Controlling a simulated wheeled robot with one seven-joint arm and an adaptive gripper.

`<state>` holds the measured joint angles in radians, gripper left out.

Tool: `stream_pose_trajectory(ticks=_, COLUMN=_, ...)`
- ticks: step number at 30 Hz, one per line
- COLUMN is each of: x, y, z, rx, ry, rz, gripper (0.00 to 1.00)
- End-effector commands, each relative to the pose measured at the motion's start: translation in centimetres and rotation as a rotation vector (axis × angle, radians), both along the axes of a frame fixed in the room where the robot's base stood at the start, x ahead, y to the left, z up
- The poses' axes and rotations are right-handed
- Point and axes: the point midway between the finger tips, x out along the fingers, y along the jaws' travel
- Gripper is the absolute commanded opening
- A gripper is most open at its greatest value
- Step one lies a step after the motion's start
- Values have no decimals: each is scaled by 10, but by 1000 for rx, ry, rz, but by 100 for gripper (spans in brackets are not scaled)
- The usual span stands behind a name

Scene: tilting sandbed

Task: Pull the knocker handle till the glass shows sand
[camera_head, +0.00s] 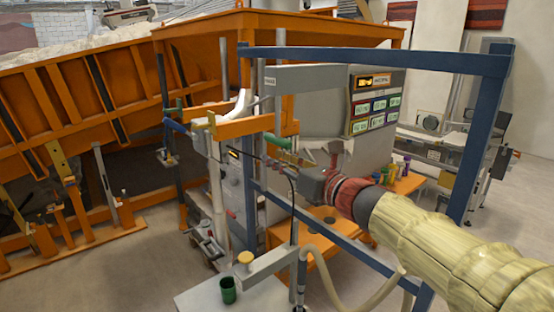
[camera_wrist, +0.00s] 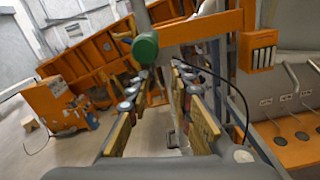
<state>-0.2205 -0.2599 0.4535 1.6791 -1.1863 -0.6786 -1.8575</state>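My gripper (camera_head: 280,155) reaches in from the right through the blue frame. In the wrist view its two fingers (camera_wrist: 162,80) stand apart with nothing between their pads. A green knob (camera_wrist: 145,46) on the end of a grey bar shows just beyond and above the fingertips, toward the left finger; it looks apart from them. In the head view a green grip (camera_head: 276,140) lies close to the fingertips; contact cannot be told. Which part is the knocker handle is not certain. A dark green cup (camera_head: 228,290) stands on the grey table at the bottom; its inside is hard to see.
A blue frame (camera_head: 482,135) surrounds my arm's path. An orange beam (camera_head: 240,128) crosses near the gripper. The large orange sandbed (camera_head: 60,95) fills the left. A grey panel with a display (camera_head: 375,80) stands behind. A black cable (camera_wrist: 235,88) runs right of the fingers.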

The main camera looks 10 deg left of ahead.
Motion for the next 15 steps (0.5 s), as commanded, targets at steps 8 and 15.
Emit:
stream_pose_trajectory(ticks=8, x=0, y=0, z=1, rx=2, ry=-2, rz=0, gripper=35)
stream_pose_trajectory(ticks=15, x=-1, y=-2, z=3, rx=3, ry=-4, rz=0, gripper=35)
